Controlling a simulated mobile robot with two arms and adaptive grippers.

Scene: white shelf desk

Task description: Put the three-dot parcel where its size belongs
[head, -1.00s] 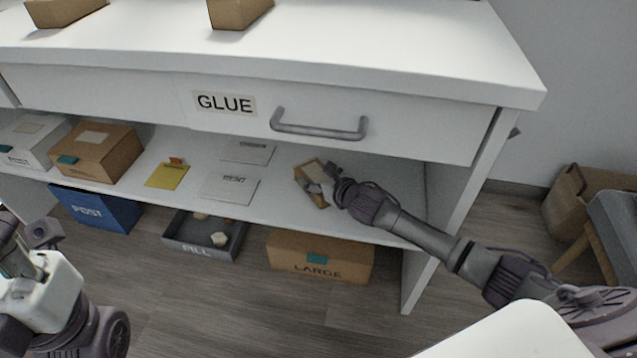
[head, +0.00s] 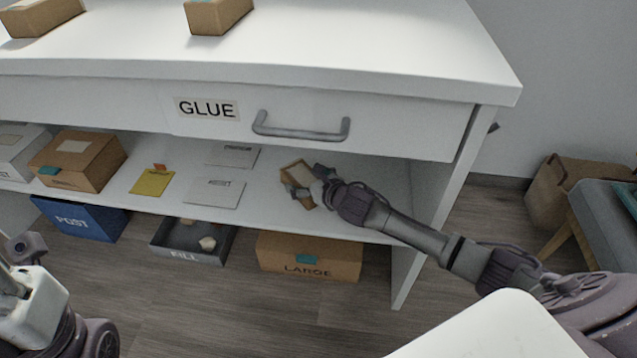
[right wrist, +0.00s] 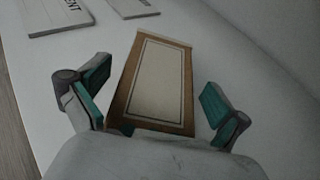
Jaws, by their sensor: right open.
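A small brown parcel (head: 297,172) with a pale framed label lies on the shelf under the drawer. I see no dots on its visible face. In the right wrist view the parcel (right wrist: 154,82) lies between the green pads of my right gripper (right wrist: 153,88), with gaps on both sides. In the head view my right gripper (head: 307,182) is open at the parcel's near side. Below the shelf stand a brown LARGE box (head: 309,257), a grey FILL tray (head: 168,249) and a blue POST box (head: 80,218). My left gripper (head: 18,248) is partly cut off at the left.
The shelf (head: 270,213) also holds two pale cards (head: 215,193), a yellow pad (head: 152,182) and a brown carton (head: 80,160). The GLUE drawer (head: 370,130) is closed above. Two small boxes sit on the desktop.

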